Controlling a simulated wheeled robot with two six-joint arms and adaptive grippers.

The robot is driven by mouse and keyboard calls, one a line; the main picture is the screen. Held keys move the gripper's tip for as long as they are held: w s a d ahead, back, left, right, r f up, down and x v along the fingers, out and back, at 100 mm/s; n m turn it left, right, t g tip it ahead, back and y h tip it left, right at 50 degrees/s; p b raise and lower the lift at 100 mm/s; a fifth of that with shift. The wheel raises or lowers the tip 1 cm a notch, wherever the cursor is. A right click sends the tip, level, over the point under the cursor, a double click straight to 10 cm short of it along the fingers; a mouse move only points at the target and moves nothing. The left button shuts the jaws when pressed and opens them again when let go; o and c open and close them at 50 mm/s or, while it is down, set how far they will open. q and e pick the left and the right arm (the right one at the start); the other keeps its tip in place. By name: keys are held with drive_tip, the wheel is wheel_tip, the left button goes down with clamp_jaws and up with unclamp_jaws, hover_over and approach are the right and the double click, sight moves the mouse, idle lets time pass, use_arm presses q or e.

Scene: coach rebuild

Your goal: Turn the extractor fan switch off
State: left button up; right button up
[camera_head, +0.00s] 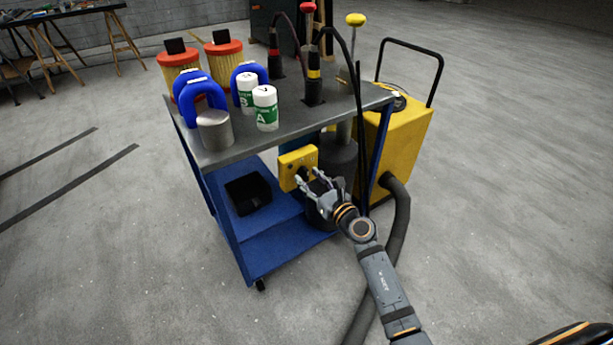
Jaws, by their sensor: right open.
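A yellow switch box (298,161) is mounted on the near side of the blue cart, under the grey top, with small dark marks on its front. I take it to be the extractor fan switch, but its setting is too small to read. My right gripper (309,177) is open, with its fingertips at the lower right of the box. It covers part of the box's lower edge. I cannot tell whether the fingertips touch it. A yellow wheeled unit (408,137) with a black handle, possibly the extractor, stands right of the cart. My left gripper is not in view.
The cart top (222,158) holds blue-handled items, a metal cylinder (215,130), white-green bottles (265,108), red-topped yellow canisters and black tools. A black bin (248,194) sits on the lower shelf. A thick dark hose (397,225) runs beside my right arm.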

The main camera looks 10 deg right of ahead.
drive_tip(key=v, duration=0.8)
drive_tip(key=shift+s, duration=0.3)
drive_tip(key=shift+d, duration=0.1)
wheel_tip(320, 180, up, 10)
idle(0.3)
